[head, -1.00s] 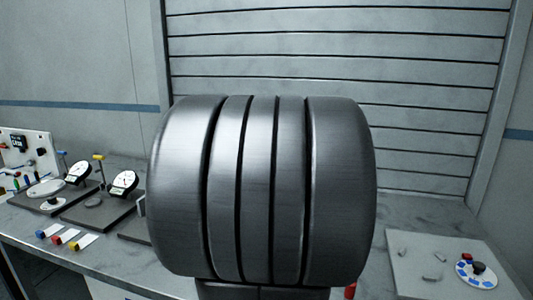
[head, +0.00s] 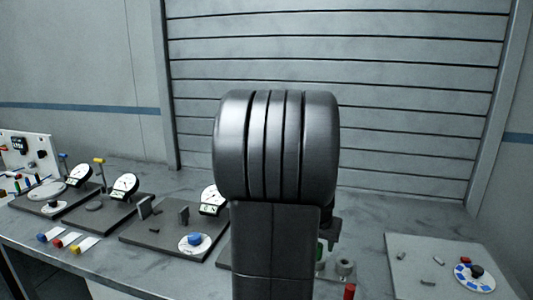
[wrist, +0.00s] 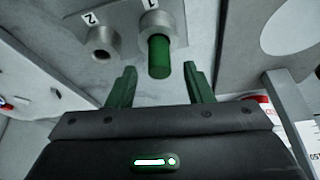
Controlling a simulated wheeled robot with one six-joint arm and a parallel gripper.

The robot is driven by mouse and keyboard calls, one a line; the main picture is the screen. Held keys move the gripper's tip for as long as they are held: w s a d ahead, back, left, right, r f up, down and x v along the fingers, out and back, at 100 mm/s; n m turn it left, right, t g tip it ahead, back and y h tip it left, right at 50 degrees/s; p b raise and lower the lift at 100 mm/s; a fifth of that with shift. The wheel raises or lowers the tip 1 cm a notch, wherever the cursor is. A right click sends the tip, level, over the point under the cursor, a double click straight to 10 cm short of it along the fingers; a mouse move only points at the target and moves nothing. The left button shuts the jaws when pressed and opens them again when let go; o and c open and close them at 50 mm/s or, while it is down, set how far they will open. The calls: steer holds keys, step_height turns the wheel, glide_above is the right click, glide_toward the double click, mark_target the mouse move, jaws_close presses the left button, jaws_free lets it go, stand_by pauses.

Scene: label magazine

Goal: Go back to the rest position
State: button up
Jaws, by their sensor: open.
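My gripper (wrist: 160,72) is open in the wrist view, its two green fingers apart. A green cylinder (wrist: 159,57) stands in the holder marked 1, beyond and between the fingertips in the picture. I cannot tell how far it is from them. The holder marked 2 (wrist: 101,43) beside it looks empty. In the head view, my own arm fills the middle and hides most of my gripper. Part of a holder (head: 345,268) and a bit of green show just right of the arm.
Dark plates with dials (head: 123,186) stand on the bench to the left, with coloured tabs (head: 60,239) in front. A plate with a blue-knobbed dial (head: 195,241) is left of my arm. A pale board (head: 430,262) with small parts lies at right. A slatted shutter closes the back.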

steer(key=shift+r+p, duration=1.85)
steer(key=shift+r, duration=0.55)
steer(key=shift+r, duration=0.1)
